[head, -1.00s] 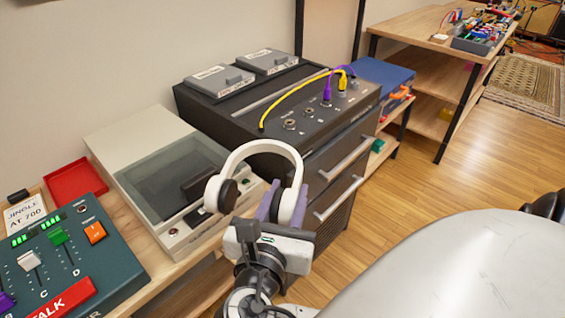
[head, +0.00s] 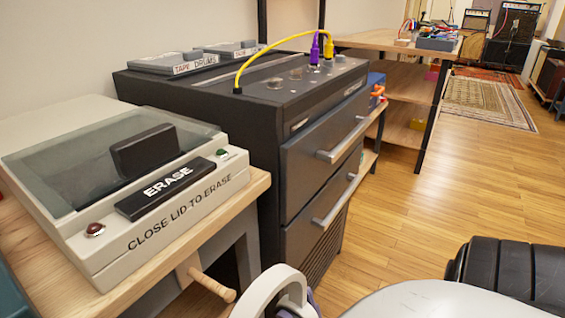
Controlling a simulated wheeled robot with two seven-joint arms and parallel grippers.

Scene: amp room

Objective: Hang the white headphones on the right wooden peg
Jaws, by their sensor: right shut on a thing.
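The white headphones (head: 268,288) show only in part at the bottom edge of the head view, the white band arching up into the picture. The rest of them is cut off. My right gripper (head: 311,302) is shut on the headphones; only a bit of its purple finger shows at the band's right side. A wooden peg (head: 212,285) sticks out from the front of the wooden table, below its edge. The headphones are to the right of this peg in the picture and apart from it. No second peg shows. My left gripper is out of view.
A beige eraser box (head: 170,215) with a dark lid stands on the wooden table (head: 252,188). A dark drawer cabinet (head: 270,140) with protruding handles and a yellow cable stands behind. A black seat (head: 510,270) is at lower right. The wooden floor between is open.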

